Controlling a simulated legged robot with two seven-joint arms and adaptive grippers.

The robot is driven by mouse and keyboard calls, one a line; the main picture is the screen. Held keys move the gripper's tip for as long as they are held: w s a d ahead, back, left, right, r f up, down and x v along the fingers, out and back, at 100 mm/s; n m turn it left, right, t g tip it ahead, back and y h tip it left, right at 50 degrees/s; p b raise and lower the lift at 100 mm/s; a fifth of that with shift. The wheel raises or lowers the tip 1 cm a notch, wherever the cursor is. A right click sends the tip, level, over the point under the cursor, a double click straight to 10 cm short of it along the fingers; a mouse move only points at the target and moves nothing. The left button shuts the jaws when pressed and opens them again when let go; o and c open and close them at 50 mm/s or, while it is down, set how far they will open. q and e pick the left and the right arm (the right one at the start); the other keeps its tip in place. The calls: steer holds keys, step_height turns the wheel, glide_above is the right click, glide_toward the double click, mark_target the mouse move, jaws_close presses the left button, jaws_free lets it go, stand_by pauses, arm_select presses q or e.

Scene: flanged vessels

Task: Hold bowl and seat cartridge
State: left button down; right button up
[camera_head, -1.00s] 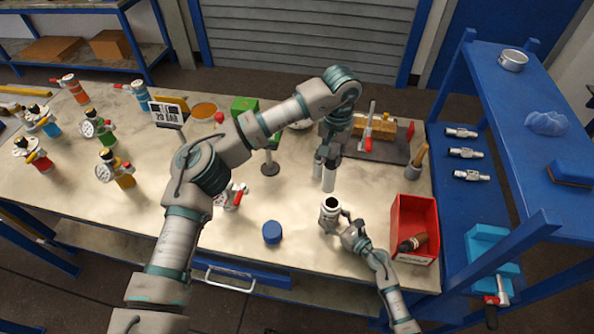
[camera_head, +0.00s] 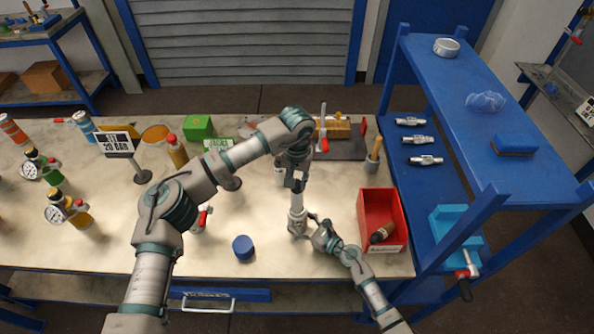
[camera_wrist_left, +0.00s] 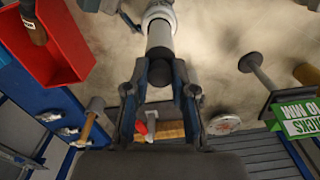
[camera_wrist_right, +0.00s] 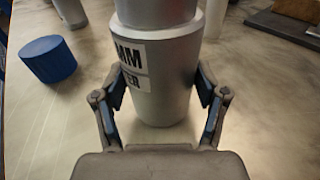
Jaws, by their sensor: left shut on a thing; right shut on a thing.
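The grey metal bowl (camera_head: 297,225) stands upright on the bench; its labelled side fills the right wrist view (camera_wrist_right: 155,80). My right gripper (camera_head: 312,221) is shut on it from the right in the head view, one finger on each side. My left gripper (camera_head: 297,182) is shut on the dark end of the pale cylindrical cartridge (camera_head: 297,199) and points down above the bowl. In the left wrist view the cartridge (camera_wrist_left: 160,38) runs from the fingers to the bowl's rim (camera_wrist_left: 158,12). Its far end is hidden at the bowl's mouth; I cannot tell how deep it sits.
A red bin (camera_head: 372,205) with a dark brown part (camera_head: 382,233) stands to the right. A blue cap (camera_head: 243,247) lies to the left of the bowl. A fixture board (camera_head: 345,146) and a wood-handled tool (camera_head: 374,157) are behind.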

mark_target(297, 197)
arm_select(q)
steer(key=shift+f, duration=3.85)
arm_select(e)
steer(key=shift+f, duration=0.15)
arm_select(q)
steer(key=c, duration=0.9)
jaws_free()
arm_select(e)
steer(key=o, duration=1.1)
steer(key=shift+d, duration=0.1)
